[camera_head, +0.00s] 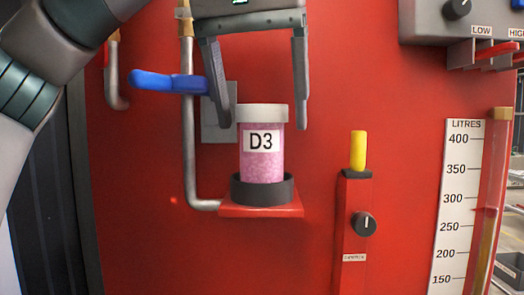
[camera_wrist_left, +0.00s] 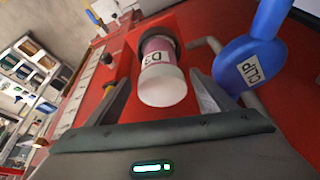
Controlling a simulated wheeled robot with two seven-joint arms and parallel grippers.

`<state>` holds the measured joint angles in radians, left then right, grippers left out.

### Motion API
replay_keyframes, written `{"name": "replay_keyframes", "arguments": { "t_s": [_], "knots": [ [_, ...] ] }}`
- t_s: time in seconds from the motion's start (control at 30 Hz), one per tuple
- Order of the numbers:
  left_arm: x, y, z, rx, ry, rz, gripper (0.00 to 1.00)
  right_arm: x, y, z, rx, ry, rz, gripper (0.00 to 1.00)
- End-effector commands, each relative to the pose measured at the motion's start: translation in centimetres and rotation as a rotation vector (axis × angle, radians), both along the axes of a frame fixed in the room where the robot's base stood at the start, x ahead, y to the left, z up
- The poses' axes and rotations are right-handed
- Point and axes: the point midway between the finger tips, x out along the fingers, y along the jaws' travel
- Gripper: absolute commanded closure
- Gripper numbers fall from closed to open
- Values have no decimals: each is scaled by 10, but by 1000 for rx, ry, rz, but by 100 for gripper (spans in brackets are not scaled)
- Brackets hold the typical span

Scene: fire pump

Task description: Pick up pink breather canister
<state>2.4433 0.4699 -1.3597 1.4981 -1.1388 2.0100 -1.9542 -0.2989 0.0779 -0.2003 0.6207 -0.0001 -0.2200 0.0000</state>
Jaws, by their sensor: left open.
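The pink breather canister (camera_head: 262,165) stands upright in a dark round holder (camera_head: 262,190) on a small red shelf. It has a whitish lid and a white label reading D3. My left gripper (camera_head: 262,118) is open above it, with its fingers pointing down on either side of the lid. The fingers do not appear to grip the canister. In the left wrist view the canister (camera_wrist_left: 159,75) shows lid-first between the two spread fingers (camera_wrist_left: 155,95). My right gripper is not in view.
A blue lever (camera_head: 168,82) and a grey pipe (camera_head: 188,130) are close to the left finger. A red post with a yellow-topped handle (camera_head: 358,150) and a knob stands to the right. A litres gauge (camera_head: 458,210) is at the far right.

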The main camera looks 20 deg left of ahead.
Motion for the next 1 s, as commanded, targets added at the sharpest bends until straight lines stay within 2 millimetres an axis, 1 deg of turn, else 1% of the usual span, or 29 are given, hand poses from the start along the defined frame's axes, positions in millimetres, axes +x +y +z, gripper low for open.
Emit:
{"name": "replay_keyframes", "arguments": {
  "t_s": [0.53,0.67,1.0],
  "knots": [
    [2,0,-7,0,0,0,24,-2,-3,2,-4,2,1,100],
    [4,1,-16,1,1,-2,24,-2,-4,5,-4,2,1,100],
    [14,2,-47,0,1,0,24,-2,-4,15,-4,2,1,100]
  ]
}}
